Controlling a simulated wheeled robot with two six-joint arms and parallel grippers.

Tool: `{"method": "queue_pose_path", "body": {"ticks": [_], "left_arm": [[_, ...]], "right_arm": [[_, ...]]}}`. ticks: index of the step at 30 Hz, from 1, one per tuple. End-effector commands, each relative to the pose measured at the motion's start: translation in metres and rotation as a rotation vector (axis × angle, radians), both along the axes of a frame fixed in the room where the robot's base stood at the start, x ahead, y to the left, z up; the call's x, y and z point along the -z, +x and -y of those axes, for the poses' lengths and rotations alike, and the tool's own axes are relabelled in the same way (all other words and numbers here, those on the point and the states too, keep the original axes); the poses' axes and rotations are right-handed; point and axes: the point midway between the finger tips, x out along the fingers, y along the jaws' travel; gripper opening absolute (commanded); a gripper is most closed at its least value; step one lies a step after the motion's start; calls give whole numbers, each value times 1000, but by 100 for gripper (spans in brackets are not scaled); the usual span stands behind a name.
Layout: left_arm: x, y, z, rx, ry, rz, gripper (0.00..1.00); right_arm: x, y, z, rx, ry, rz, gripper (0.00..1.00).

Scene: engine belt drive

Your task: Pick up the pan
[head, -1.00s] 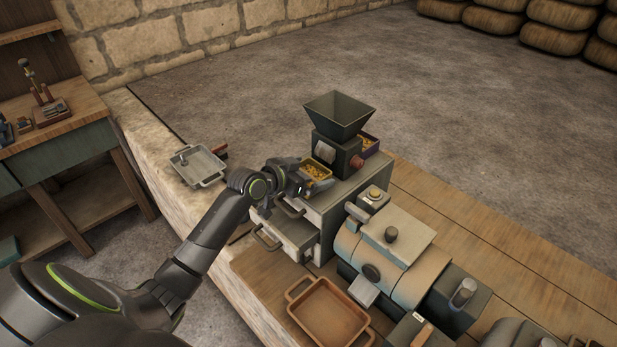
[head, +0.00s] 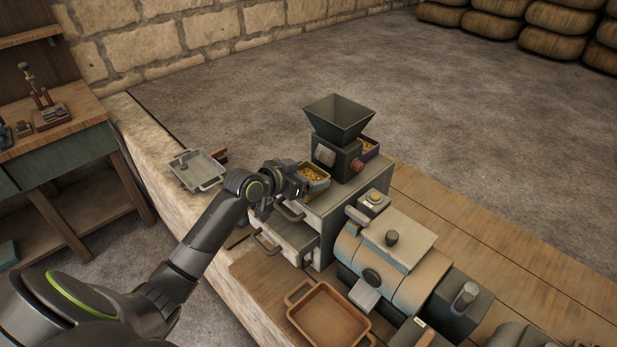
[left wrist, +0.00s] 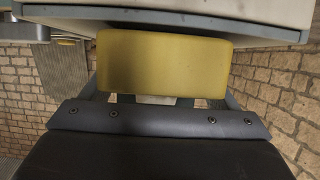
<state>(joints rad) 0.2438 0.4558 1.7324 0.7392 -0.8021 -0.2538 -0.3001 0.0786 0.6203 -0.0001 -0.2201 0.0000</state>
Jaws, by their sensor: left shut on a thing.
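A small yellow pan (head: 318,184) holding yellow bits sits at the left end of the grey cabinet top, beside the hopper machine. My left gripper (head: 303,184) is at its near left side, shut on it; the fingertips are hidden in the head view. In the left wrist view, the plain yellow wall of the pan (left wrist: 165,62) fills the space ahead of the gripper's dark body. A grey pan (head: 198,168) lies on the stone ledge at left. A brown pan (head: 328,315) lies on the wooden bench in front. My right gripper is not in view.
The grey cabinet (head: 322,240) has pulled-out drawers with handles below my left gripper. The dark hopper (head: 338,118) rises close behind the yellow pan. A rounded metal machine (head: 380,262) stands to the right. The stone ledge (head: 150,160) has free room at left.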

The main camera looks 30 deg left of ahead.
Motion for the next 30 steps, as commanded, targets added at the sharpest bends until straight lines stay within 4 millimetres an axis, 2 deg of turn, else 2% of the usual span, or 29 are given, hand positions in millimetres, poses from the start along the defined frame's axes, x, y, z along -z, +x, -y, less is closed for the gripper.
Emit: {"method": "queue_pose_path", "body": {"ticks": [9, 18, 30], "left_arm": [[-65, -1, -1, 0, 5, 11, 52], [-61, -58, -21, 1, 7, 6, 52], [-63, -119, -43, -1, 8, 4, 52]], "right_arm": [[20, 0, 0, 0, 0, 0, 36], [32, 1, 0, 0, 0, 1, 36], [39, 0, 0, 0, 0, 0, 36]]}}
